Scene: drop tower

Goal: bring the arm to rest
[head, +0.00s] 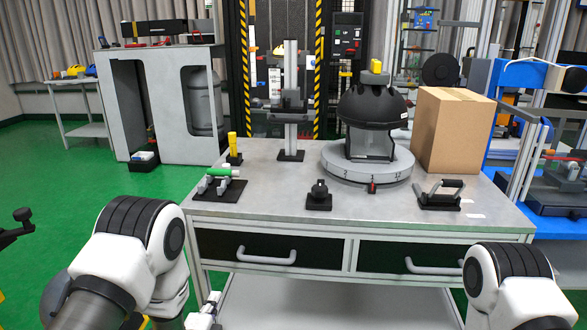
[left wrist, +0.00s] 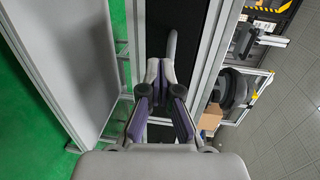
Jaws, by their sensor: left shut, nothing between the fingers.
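My left arm comes in from the lower left in the head view. Its gripper (head: 208,308) shows only in part at the bottom edge, beside the left front of the table. In the left wrist view my left gripper (left wrist: 160,66) is shut and empty, its fingertips close together in front of a drawer front with a grey bar handle (left wrist: 172,44). I cannot tell whether the tips touch the handle. Part of my right arm shows at the lower right of the head view; its gripper is out of view.
The metal table (head: 270,182) has two closed drawers with handles (head: 266,257) (head: 433,267). Green floor lies open at left.

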